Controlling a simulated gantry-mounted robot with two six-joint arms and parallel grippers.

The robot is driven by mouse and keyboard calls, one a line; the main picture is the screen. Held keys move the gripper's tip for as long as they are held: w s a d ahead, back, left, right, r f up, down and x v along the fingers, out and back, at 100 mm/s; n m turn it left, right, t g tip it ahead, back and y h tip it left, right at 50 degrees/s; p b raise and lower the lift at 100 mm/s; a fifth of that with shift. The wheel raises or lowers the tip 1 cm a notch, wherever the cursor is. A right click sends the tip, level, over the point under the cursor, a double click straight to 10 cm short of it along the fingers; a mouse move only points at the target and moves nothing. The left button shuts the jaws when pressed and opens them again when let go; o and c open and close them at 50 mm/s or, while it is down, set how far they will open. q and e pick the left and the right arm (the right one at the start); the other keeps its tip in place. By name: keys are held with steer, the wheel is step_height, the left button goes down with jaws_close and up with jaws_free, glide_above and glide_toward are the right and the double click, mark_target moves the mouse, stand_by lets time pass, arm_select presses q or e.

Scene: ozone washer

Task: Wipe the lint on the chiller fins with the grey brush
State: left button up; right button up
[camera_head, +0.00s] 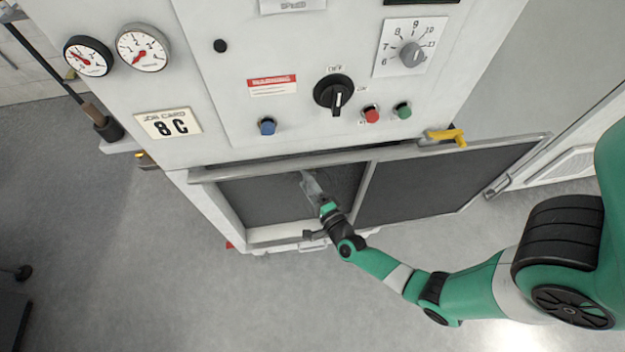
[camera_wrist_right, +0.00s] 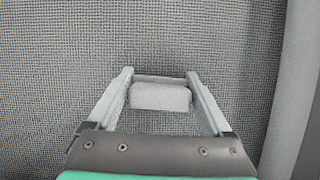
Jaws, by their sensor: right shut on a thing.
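The chiller fins show as a dark, fine-textured panel (camera_head: 262,202) in the open lower bay of the machine. In the right wrist view the fins (camera_wrist_right: 75,60) fill most of the background as a grey grid. My right gripper (camera_head: 308,180) reaches into this bay from the lower right. It is shut on the grey brush (camera_wrist_right: 160,97), a small pale block between its two fingers. The brush is in front of the fins; I cannot tell whether it touches them. I cannot clearly tell lint from the grey mesh. My left gripper is not in view.
An open door with a dark panel (camera_head: 440,185) stands right of the bay, with a yellow latch (camera_head: 446,137) above. A rail (camera_head: 280,165) crosses the bay's top. Knobs and buttons (camera_head: 371,114) sit on the front above. The floor (camera_head: 110,270) at left is mostly clear.

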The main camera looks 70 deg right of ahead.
steer(key=shift+w+a, duration=0.3)
steer(key=shift+w, duration=0.2)
steer(key=shift+w+a, duration=0.25)
steer(key=shift+w, duration=0.25)
steer(key=shift+r+p, duration=0.8)
steer(key=shift+s+d, duration=0.25)
steer(key=shift+s, duration=0.25)
steer(key=shift+s+d+f+b, duration=0.1)
steer(key=shift+s+d+b, duration=0.45)
steer(key=shift+s, duration=0.25)
steer(key=shift+s+d, duration=0.15)
steer(key=shift+s, duration=0.2)
steer(key=s+d+b, duration=0.1)
steer(key=b, duration=0.1)
steer(key=s+b, duration=0.2)
steer(key=shift+d, duration=0.4)
